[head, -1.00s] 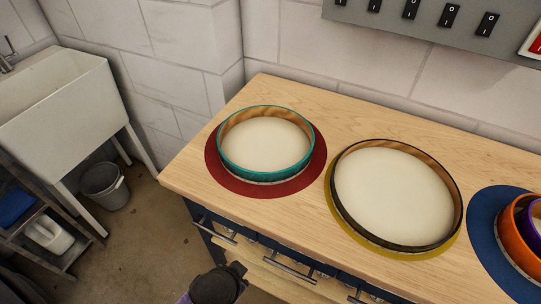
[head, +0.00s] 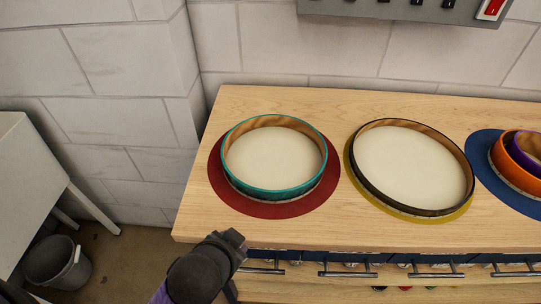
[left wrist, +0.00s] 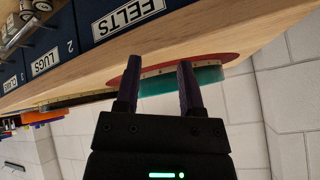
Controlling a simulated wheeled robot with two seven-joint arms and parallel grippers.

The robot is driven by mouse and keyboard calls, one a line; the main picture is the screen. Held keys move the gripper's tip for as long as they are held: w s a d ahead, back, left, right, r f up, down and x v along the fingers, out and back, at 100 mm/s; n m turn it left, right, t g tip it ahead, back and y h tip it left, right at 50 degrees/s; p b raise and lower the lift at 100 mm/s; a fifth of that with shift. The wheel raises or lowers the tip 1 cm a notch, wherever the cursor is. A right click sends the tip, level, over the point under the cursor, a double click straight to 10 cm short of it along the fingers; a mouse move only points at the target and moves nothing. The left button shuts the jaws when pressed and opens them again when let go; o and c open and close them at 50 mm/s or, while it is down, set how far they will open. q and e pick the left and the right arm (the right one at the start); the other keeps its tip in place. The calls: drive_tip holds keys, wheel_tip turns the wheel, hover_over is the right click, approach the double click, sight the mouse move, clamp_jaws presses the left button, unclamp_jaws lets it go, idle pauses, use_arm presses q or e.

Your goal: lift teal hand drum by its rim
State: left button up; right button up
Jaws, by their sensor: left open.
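The teal hand drum (head: 236,180) lies on a round red mat (head: 225,200) at the left of the bench, pale skin inside a wooden hoop with a teal outside. My left gripper (head: 232,240) is at the bench's front edge, in front of the drum and apart from it. In the left wrist view, my left gripper (left wrist: 159,66) is open and empty. Its two fingers point toward the teal drum (left wrist: 160,86) and the red mat (left wrist: 215,59), partly hiding them. My right gripper is not in view.
A larger black-rimmed drum (head: 412,168) lies on a yellow mat (head: 405,207) to the right. Orange (head: 510,172) and purple (head: 520,150) drums sit nested on a blue mat (head: 481,150). Labelled drawers (left wrist: 95,22) with handles line the bench front. A wall (head: 290,45) stands behind.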

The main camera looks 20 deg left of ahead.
use_arm(q)
drive_tip(key=w+d+r+m+t+h, duration=0.2)
drive_tip(key=w+d+r+m+t, duration=0.1)
drive_tip(key=w+r+m+t, duration=0.4)
drive_tip(key=w+d+r+m+t+h, duration=0.1)
drive_tip(key=w+d+r+m+t, duration=0.1)
drive_tip(key=w+r+t, duration=0.45)
drive_tip(key=s+d+r+m+g+h, duration=0.2)
drive_tip(key=d+r+m+g+h, duration=0.35)
drive_tip(key=m+h, duration=0.5)
drive_tip(key=s+d+r+m+g+h, duration=0.2)
drive_tip(key=d+r+m+g+h, duration=0.4)
drive_tip(key=m, duration=0.8)
drive_tip(key=m+g+y, duration=1)
drive_tip(key=m+y, duration=0.7)
drive_tip(key=y, duration=0.2)
hover_over(252, 187)
wheel_tip(252, 187, down, 15)
wheel_tip(252, 187, down, 10)
drive_tip(key=b, duration=0.3)
drive_tip(key=shift+r, duration=0.2)
drive_tip(key=shift+f, duration=0.15)
clamp_jaws()
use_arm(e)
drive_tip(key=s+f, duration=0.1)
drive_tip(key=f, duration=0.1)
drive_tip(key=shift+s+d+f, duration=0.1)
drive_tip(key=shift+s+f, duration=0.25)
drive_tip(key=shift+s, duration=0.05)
